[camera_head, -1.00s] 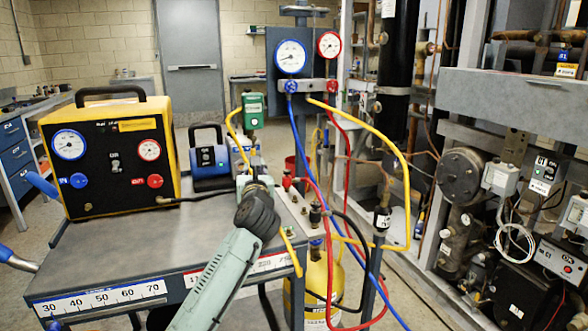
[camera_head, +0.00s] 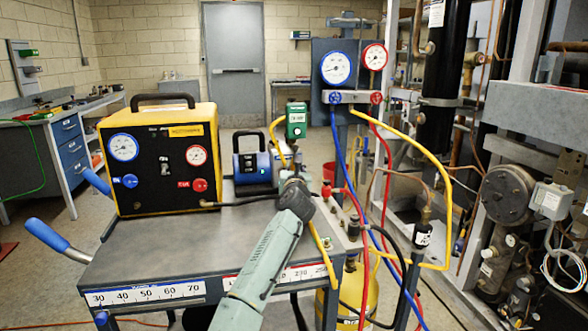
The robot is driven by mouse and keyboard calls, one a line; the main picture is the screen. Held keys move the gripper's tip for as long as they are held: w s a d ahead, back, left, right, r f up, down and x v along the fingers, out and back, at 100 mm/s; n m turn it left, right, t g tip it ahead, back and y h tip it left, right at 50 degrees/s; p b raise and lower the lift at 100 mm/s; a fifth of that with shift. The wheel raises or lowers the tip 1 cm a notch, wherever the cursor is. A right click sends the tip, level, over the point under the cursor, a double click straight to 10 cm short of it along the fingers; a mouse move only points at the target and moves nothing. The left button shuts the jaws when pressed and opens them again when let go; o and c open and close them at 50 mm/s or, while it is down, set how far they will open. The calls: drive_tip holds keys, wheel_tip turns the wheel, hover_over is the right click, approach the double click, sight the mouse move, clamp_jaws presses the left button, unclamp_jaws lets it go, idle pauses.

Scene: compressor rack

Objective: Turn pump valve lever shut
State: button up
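The blue and black vacuum pump (camera_head: 252,168) stands on the grey cart (camera_head: 150,262), right of the yellow and black machine. My arm reaches up from the bottom edge, and my gripper (camera_head: 291,177) is at the pump's right end, beside the hose fittings. The wrist hides most of the gripper, so its fingers and anything between them cannot be made out. I cannot pick out the pump's valve lever; that end of the pump is partly covered by my gripper. Whether the gripper touches anything there cannot be told.
The yellow and black machine (camera_head: 158,160) stands left on the cart. A green gauge (camera_head: 296,120) is just behind my gripper. Yellow, blue and red hoses hang from the gauge manifold (camera_head: 350,97) close on the right. The compressor rack (camera_head: 508,195) fills the right side. The cart's front left is clear.

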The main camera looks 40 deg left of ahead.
clamp_jaws()
idle(0.8)
